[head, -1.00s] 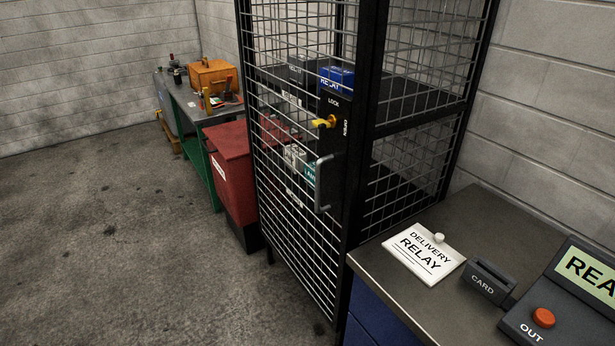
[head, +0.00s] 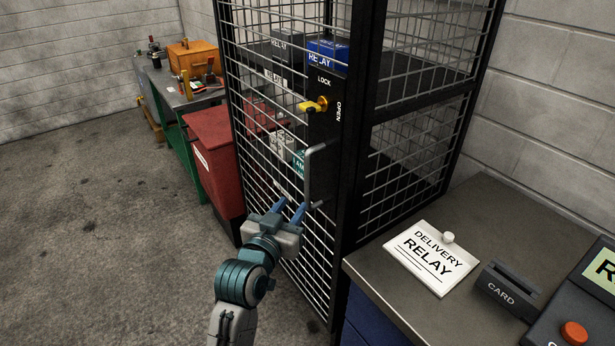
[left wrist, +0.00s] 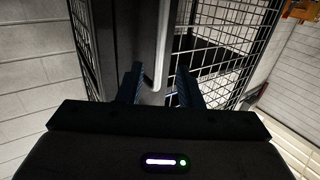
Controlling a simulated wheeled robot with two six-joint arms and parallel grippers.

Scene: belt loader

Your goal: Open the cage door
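The cage door (head: 278,215) is a black-framed wire mesh panel and appears shut against its post. Its grey upright bar handle (head: 306,172) is on the right edge. Above it, a yellow turn latch (head: 314,105) points left, between the LOCK and OPEN labels. My left gripper (head: 290,207) is open just below the handle, close to the door. In the left wrist view, the handle (left wrist: 162,45) reaches down between the open fingers of the left gripper (left wrist: 160,78). I cannot tell whether they touch it. My right gripper is not in view.
Inside the cage, a blue relay box (head: 328,52) and other boxes sit on shelves. A counter (head: 470,215) with a delivery relay card (head: 431,257) and a card reader (head: 507,289) stands at the right. A red bin (head: 212,150) is left of the cage. The floor in front is free.

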